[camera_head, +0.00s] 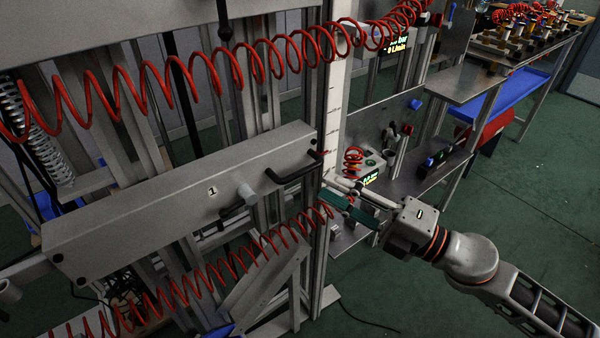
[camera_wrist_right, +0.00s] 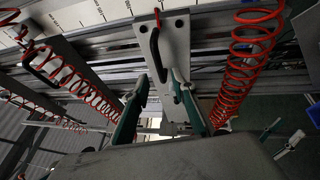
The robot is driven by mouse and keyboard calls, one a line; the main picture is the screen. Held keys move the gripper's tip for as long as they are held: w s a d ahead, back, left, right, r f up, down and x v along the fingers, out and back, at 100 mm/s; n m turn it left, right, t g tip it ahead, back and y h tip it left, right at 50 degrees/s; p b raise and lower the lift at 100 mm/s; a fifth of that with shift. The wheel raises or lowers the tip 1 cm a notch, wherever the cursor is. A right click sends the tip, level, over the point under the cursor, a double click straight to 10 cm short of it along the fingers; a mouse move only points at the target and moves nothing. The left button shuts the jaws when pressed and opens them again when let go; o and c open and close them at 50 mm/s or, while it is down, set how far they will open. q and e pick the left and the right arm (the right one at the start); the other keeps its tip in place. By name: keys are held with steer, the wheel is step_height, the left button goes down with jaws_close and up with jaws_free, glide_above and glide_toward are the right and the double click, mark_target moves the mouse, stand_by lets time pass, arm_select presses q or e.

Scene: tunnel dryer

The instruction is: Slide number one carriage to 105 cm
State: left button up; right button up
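The number one carriage (camera_head: 150,205) is a long grey box with a "1" label, tilted across the left of the head view.
A white scale strip (camera_head: 337,95) stands upright behind the carriage's right end; its figures are unreadable. Red coiled hoses (camera_head: 180,75) hang above and below the carriage. A steel bench (camera_head: 400,165) with a display stands behind my right gripper. Green floor is clear at right.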

mark_target(300, 172)
steer(key=p+x, duration=0.1)
steer(key=x, duration=0.5)
steer(key=shift+w+a+r+p, duration=0.15)
steer(key=shift+a+p, duration=0.2)
steer(key=shift+w+a, duration=0.25)
steer(key=shift+a, duration=0.15)
arm_select(q)
steer(key=shift+s+d+r, duration=0.3)
steer(key=shift+s+d, duration=0.1)
steer(key=shift+s, duration=0.2)
